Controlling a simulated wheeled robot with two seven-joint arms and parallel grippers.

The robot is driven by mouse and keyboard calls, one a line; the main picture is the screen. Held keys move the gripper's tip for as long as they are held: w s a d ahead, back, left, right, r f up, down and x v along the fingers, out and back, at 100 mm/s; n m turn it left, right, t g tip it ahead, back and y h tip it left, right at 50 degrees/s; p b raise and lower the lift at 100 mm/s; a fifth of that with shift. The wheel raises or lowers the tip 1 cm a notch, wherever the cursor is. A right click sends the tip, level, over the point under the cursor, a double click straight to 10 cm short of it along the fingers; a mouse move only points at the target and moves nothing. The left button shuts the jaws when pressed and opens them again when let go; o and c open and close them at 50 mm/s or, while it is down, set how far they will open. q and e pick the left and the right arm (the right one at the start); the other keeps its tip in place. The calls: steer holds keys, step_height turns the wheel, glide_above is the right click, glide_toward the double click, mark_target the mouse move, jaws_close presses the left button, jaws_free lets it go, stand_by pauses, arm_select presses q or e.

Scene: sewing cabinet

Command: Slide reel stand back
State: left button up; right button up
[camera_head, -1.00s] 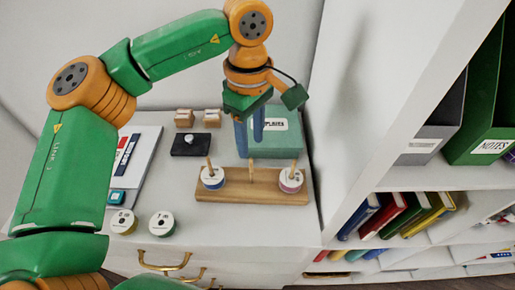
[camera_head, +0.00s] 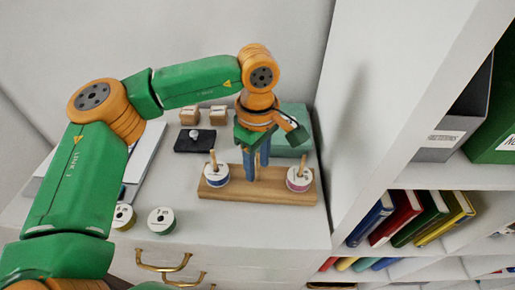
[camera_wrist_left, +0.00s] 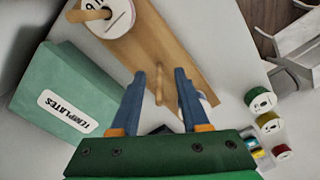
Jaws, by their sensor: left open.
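The reel stand (camera_head: 262,195) is a wooden board with upright pegs on the white cabinet top. A reel with a blue edge (camera_head: 216,175) sits on its left peg and a reel with a pink edge (camera_head: 299,179) on its right peg. The middle peg carries no reel. My left gripper (camera_head: 256,174) points down over the board's middle. In the left wrist view its blue fingers (camera_wrist_left: 158,76) are apart, with the middle peg (camera_wrist_left: 159,84) showing between them. The board (camera_wrist_left: 178,50) runs diagonally there, with one reel (camera_wrist_left: 109,18) at top. My right gripper is not seen.
A green templates box (camera_head: 290,142) stands behind the stand. A black pad (camera_head: 195,140) and two small brown boxes (camera_head: 190,115) lie back left. Two loose reels (camera_head: 161,220) (camera_head: 124,217) lie front left. A shelf wall (camera_head: 365,120) rises close on the right.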

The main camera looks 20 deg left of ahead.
arm_select(q)
steer(key=shift+f, duration=1.35)
jaws_close()
stand_by(0.4)
